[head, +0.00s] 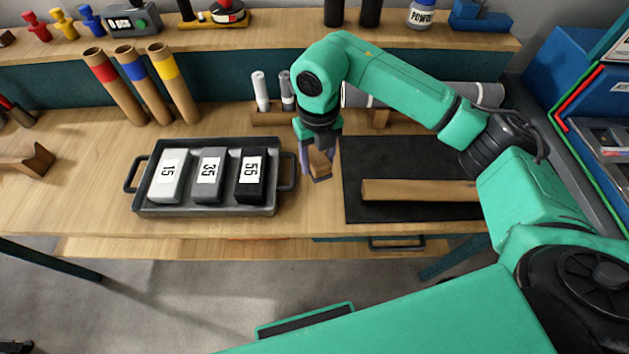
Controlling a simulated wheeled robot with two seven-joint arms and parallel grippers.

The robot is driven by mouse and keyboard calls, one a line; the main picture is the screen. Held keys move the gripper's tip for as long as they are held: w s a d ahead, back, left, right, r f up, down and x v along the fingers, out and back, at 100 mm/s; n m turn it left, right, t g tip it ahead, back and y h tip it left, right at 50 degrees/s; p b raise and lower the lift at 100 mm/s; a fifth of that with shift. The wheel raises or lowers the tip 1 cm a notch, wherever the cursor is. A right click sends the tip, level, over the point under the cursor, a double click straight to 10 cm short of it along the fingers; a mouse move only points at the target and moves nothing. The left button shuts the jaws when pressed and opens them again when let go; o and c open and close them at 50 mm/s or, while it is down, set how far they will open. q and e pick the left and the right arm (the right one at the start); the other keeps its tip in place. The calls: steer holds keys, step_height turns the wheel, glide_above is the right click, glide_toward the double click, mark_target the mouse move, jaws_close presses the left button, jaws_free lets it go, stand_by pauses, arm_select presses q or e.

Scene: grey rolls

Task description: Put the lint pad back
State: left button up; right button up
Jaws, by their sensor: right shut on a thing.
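My right gripper (320,168) reaches down over the bench between the grey tray and the black mat. It is shut on a small brown block with a grey underside, which looks like the lint pad (320,162). The block is partly hidden by the fingers, and I cannot tell whether it touches the bench. The grey tray (141,197), left of the gripper, holds three blocks: a light one marked 15 (168,177), a grey one marked 35 (209,177) and a black one marked 55 (250,178). My left gripper is not in view.
Behind the gripper, a wooden rack (268,117) holds two upright sticks. Cardboard tubes (135,83) stand at the back left. A long grey roll (487,94) lies behind my right arm.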

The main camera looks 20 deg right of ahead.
mark_target(316, 157)
step_height(316, 157, down, 8)
steer(key=shift+s+a+f+p, duration=0.1)
steer(key=shift+a+f+p, duration=0.05)
steer(key=shift+p, duration=0.45)
steer(key=shift+f, duration=0.4)
steer(key=o, duration=1.3)
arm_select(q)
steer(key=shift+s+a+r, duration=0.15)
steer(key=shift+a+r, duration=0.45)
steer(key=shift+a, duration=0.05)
arm_select(e)
step_height(316, 157, up, 13)
steer(key=p, duration=0.8)
steer(key=shift+f, duration=0.2)
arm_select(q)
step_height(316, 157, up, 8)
arm_select(e)
steer(key=shift+f, duration=0.1)
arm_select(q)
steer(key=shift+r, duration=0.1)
